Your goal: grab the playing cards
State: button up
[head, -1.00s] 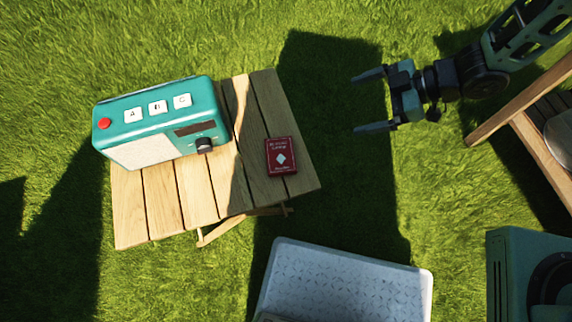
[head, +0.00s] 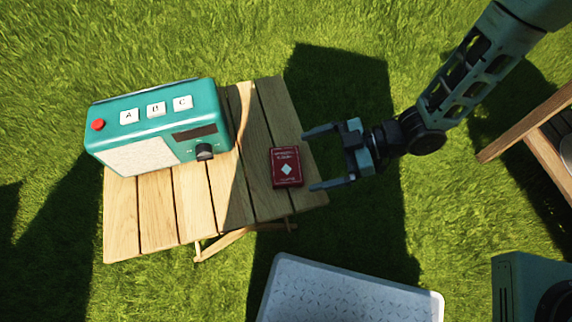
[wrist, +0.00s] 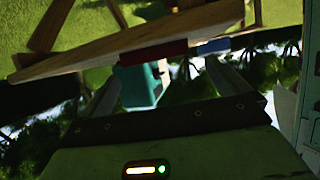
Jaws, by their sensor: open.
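The playing cards are a red box (head: 286,168) with a white diamond, lying near the right end of the slatted wooden table (head: 205,205), in shadow. My gripper (head: 309,160) is open, its two fingers pointing left at the box from just beyond its right side. In the head view the fingertips seem just apart from the box, with nothing between them; their height relative to it is hard to tell. The dark wrist view appears upside down; it shows the box (wrist: 153,53) as a red strip against the table edge (wrist: 185,28), between the fingers.
A teal radio (head: 160,125) with lettered buttons stands on the table's left part, apart from the cards. A pale patterned lid or tray (head: 350,290) is below the table's right end. A wooden-framed piece of furniture (head: 530,120) is at the right edge. Grass surrounds everything.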

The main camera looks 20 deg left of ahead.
aim_at(286, 165)
jog(key=x, duration=0.2)
jog(key=b+x, duration=0.1)
jog(key=x, duration=0.2)
jog(key=shift+w+a, duration=0.1)
jog(key=shift+a, duration=0.3)
jog(key=c, duration=0.9)
